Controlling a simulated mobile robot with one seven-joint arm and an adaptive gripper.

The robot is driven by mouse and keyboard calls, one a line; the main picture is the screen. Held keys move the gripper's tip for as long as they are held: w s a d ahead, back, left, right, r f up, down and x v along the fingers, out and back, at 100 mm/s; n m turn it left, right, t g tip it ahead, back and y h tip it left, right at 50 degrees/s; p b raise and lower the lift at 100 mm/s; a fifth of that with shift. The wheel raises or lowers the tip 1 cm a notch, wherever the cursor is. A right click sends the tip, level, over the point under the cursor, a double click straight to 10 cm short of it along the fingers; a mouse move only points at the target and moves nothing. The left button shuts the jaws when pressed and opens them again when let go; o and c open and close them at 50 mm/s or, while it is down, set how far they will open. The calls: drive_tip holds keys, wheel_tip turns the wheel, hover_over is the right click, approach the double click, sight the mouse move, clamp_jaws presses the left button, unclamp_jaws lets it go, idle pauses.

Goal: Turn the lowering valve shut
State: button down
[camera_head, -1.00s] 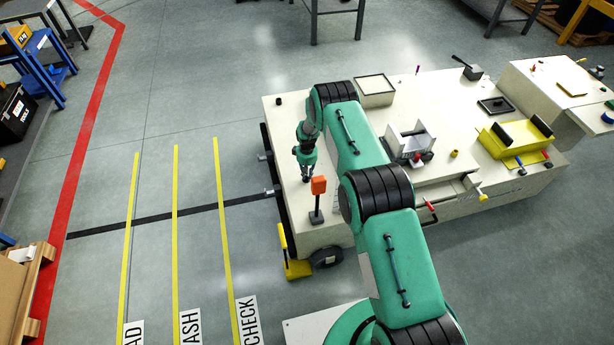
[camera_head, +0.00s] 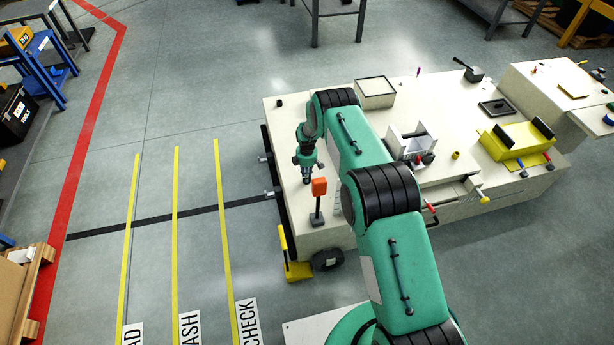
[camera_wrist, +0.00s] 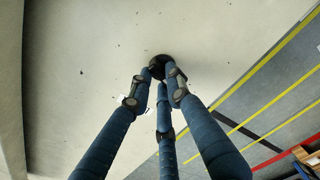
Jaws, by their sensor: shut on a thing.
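A small black knob (camera_wrist: 158,66), which I take for the lowering valve, sits on the pale top of the carrier in the wrist view. The three blue-grey fingers of my gripper (camera_wrist: 161,76) converge on it and are shut on it. The fingertips cover part of the knob, so how far it is turned cannot be told. In the head view my gripper (camera_head: 306,180) points down at the left end of the cream carrier (camera_head: 290,125). The knob itself is hidden there by the fingers.
A white open-topped box (camera_head: 375,92), a white bracket (camera_head: 408,142) and a yellow cradle (camera_head: 512,145) are farther right. The floor left of the carrier is clear, with yellow lines (camera_head: 176,240).

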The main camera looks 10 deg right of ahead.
drive_tip(key=shift+a+n, duration=0.1)
drive_tip(key=shift+n, duration=1.2)
drive_tip(key=c, duration=1.6)
unclamp_jaws()
drive_tip(key=shift+c, duration=0.2)
drive_tip(key=shift+r, duration=0.15)
wheel_tip(320, 180, up, 12)
